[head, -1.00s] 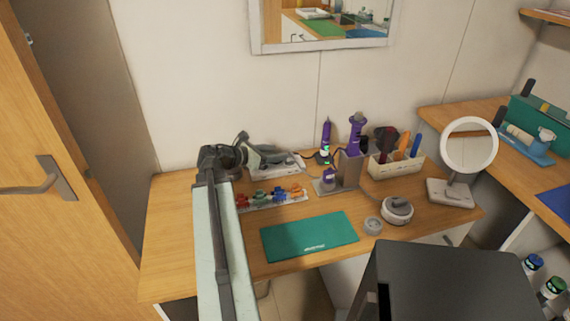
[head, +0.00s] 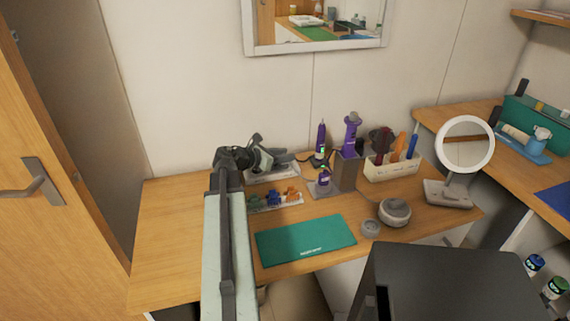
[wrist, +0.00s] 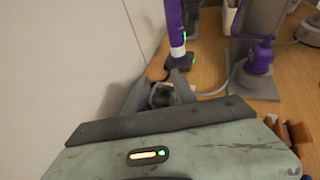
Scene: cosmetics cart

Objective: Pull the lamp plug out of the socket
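The ring lamp (head: 438,191) stands at the right of the wooden desk, its round white head upright. My gripper (head: 283,159) is low over the back left of the desk, by a pale strip (head: 270,176) near the wall. In the wrist view, the gripper's fingertips (wrist: 161,76) look apart, with a small dark grey block between or just below them. I cannot tell whether this block is the lamp plug or whether the fingers touch it. A grey cable (wrist: 215,90) runs right from near the right finger. The socket is not clearly visible.
A purple device (head: 320,143) with a green light stands just beyond my gripper, beside a grey stand (head: 346,172). Small coloured clips (head: 273,198) lie in front. A green mat (head: 305,240), round tins (head: 395,212) and a cream box (head: 392,168) occupy the desk. Its left end is clear.

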